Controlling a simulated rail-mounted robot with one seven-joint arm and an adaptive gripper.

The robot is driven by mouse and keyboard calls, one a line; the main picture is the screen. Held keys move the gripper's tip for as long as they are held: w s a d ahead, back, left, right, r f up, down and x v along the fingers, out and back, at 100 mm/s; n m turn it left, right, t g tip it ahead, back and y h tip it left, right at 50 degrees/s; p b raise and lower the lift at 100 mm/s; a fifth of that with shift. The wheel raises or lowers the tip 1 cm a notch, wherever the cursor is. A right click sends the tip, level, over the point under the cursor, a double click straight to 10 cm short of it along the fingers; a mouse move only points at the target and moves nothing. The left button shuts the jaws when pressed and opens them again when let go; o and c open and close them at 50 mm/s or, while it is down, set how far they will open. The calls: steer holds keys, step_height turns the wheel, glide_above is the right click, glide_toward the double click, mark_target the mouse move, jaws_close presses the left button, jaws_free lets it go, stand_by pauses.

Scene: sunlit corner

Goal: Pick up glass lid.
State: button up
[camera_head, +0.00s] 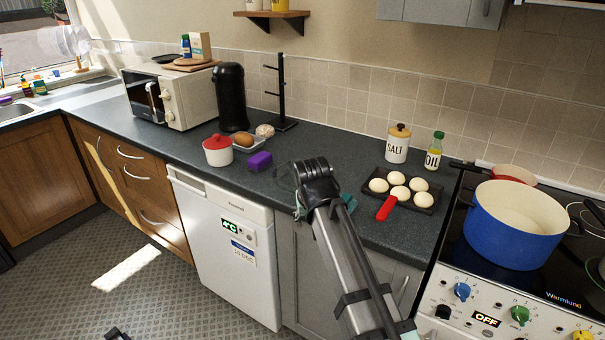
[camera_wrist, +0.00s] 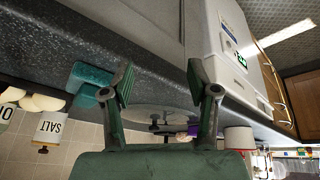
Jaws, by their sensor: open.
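The glass lid (camera_wrist: 150,118) lies on the dark countertop and shows in the wrist view as a pale, see-through disc with a small dark knob. It is beyond my gripper (camera_wrist: 163,86), roughly between the two spread fingers. My gripper is open and nothing is held between its fingers. In the head view my arm reaches over the counter and hides most of the lid's place.
A teal block (camera_wrist: 92,82) lies beside one finger. A purple item (camera_head: 260,161) and a red-lidded white pot (camera_head: 218,150) stand left. A black tray of white round items (camera_head: 423,199) and a blue pot (camera_head: 515,225) are right. A black rack (camera_head: 281,95) stands behind.

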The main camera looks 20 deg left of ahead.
steer(key=w+a+r+p, duration=0.2)
steer(key=w+a+r, duration=0.15)
steer(key=r, duration=0.35)
steer(key=w+a+r+p, duration=0.2)
steer(key=w+r, duration=0.2)
steer(key=r, duration=0.3)
steer(key=w+a+r+g+y+p, duration=0.15)
steer(key=w+r+p, duration=0.3)
steer(key=w, duration=0.65)
steer(key=shift+t+h, duration=0.25)
steer(key=p+x, duration=0.3)
steer(key=x, duration=0.9)
steer(key=shift+f, duration=0.1)
steer(key=shift+p+x, duration=1.5)
steer(key=shift+x, duration=1.15)
jaws_close()
